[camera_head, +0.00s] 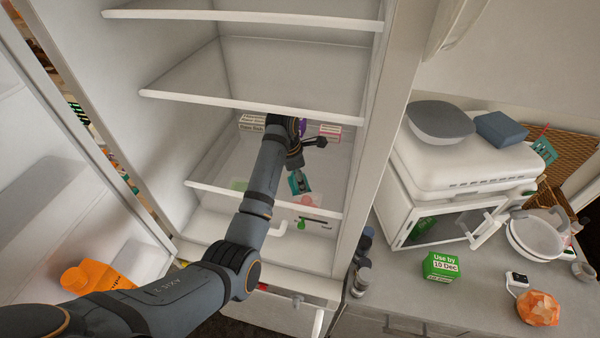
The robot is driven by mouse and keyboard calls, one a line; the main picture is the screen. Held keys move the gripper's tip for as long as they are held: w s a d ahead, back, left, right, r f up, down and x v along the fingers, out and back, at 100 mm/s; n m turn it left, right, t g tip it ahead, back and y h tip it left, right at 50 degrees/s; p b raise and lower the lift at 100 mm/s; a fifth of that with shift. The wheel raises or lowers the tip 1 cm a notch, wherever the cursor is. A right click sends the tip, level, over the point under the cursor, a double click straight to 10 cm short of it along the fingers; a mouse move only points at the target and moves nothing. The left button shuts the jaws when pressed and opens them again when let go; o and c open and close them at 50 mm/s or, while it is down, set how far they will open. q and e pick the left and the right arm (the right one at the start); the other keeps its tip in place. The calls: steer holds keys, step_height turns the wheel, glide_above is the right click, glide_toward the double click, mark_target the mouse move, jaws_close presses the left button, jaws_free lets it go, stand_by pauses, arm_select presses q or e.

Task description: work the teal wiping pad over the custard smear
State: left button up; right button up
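The teal wiping pad (294,187) is inside the open fridge, above or on the lowest glass shelf (225,193). My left arm reaches in from the lower left. My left gripper (299,179) is at the pad and appears shut on it, with its fingers partly covering the pad. I cannot tell whether the pad touches the glass. I cannot make out the custard smear; the arm and gripper may hide it. My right gripper is out of view.
White-edged shelves (250,103) lie above my arm, and the fridge side wall (375,130) is close on the right. Small labelled packs (252,123) stand at the back. A green box (441,266) stands on the counter.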

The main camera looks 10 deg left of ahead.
arm_select(q)
steer(key=shift+w+f+b, duration=0.1)
steer(key=shift+w+b, duration=0.25)
steer(key=shift+w, duration=0.75)
steer(key=shift+s, duration=0.1)
steer(key=shift+s+p, duration=0.35)
steer(key=shift+s, duration=0.8)
steer(key=shift+w+b, duration=0.35)
steer(key=shift+w, duration=0.9)
steer(key=shift+s, duration=0.1)
steer(key=shift+s+p, duration=0.35)
steer(key=shift+s, duration=0.1)
